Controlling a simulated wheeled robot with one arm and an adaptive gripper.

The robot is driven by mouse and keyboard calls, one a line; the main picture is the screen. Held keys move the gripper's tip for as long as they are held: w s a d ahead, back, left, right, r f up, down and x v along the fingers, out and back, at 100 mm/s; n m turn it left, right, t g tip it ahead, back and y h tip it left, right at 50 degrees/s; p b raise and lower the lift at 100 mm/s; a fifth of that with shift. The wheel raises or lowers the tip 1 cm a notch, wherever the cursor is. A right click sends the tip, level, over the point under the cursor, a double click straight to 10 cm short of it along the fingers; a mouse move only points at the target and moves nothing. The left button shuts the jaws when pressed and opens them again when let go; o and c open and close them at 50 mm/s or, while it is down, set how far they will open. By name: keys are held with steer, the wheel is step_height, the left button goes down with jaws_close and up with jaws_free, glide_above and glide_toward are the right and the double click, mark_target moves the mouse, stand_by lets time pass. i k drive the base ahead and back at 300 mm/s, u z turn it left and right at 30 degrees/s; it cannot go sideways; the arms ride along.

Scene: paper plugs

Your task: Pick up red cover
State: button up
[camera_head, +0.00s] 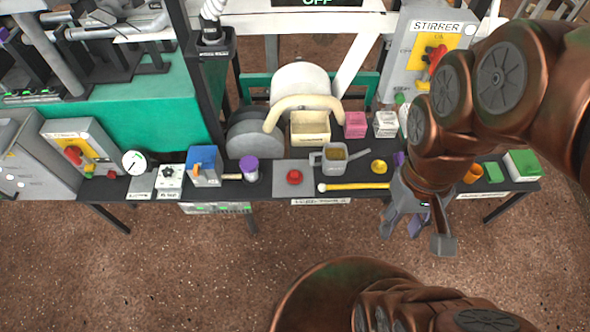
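A small round red cover (294,177) sits on a flat grey square plate (283,189) near the front edge of the dark bench, in the middle of the head view. My gripper (417,232) hangs at the right, in front of the bench edge and over the floor. It is well to the right of the red cover and apart from it. Its grey fingers are spread, and nothing shows between them.
A grey pot (333,158) and a yellow-handled rod (355,186) lie right of the cover. A purple-lidded jar (249,168) and a blue-orange box (204,166) stand left. A cream bin (310,128) is behind. The floor in front is clear.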

mark_target(295, 177)
steer(key=z, duration=2.2)
steer(key=k, duration=1.55)
steer(key=u, duration=2.85)
